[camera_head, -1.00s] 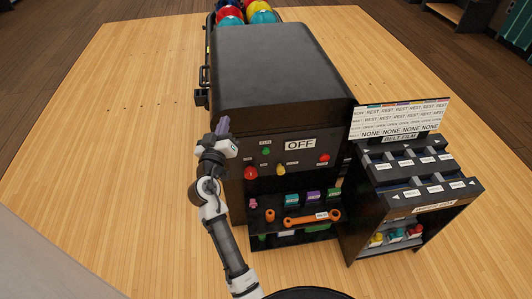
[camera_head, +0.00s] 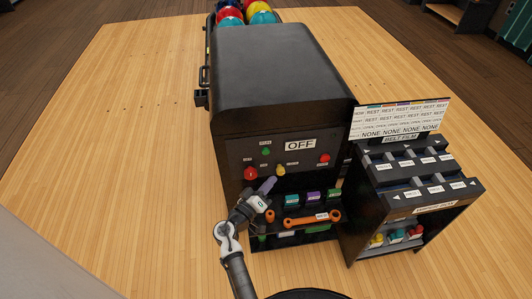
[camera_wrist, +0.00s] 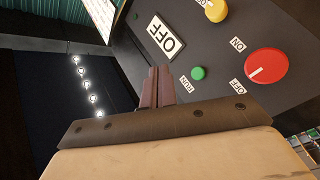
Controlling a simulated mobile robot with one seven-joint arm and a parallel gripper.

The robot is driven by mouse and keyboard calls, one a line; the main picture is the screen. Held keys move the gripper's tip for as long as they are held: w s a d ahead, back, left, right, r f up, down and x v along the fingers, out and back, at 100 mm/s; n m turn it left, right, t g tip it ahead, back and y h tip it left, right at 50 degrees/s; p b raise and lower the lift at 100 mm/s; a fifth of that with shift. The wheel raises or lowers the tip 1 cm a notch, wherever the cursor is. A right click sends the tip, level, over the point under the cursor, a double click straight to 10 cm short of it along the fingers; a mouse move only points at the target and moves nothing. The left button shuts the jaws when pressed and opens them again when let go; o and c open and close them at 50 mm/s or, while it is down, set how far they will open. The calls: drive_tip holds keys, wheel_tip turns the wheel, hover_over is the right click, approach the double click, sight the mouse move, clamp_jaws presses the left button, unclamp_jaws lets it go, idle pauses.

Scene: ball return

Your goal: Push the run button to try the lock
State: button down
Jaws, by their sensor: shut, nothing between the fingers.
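The green run button (camera_head: 266,151) is on the dark front panel of the machine, under a small white label. In the wrist view the green button (camera_wrist: 198,73) shows just right of my fingertips, with a label beside it that seems to read RUN. My gripper (camera_head: 269,184) is shut and empty, in front of the panel's lower part, below the green button and apart from it. In the wrist view its closed fingers (camera_wrist: 158,80) point toward the panel. The OFF sign (camera_head: 300,145) is right of the green button.
A red knob (camera_head: 250,173), a yellow knob (camera_head: 281,170) and a red button (camera_head: 325,158) surround the green one. Below is a shelf with an orange wrench (camera_head: 313,218) and coloured pieces. A dark rack (camera_head: 415,180) stands at right. Floor at left is clear.

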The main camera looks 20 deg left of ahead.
sight(266, 152)
drive_tip(key=w+a+b, duration=0.2)
drive_tip(key=w+a, duration=0.3)
drive_tip(key=w, duration=0.2)
drive_tip(key=shift+w+b, duration=0.15)
drive_tip(key=shift+b, duration=0.25)
drive_tip(key=shift+w, duration=0.1)
idle(1.9)
drive_tip(key=shift+w+a+b, duration=0.25)
drive_tip(key=shift+b, duration=0.35)
drive_tip(key=shift+w, duration=0.1)
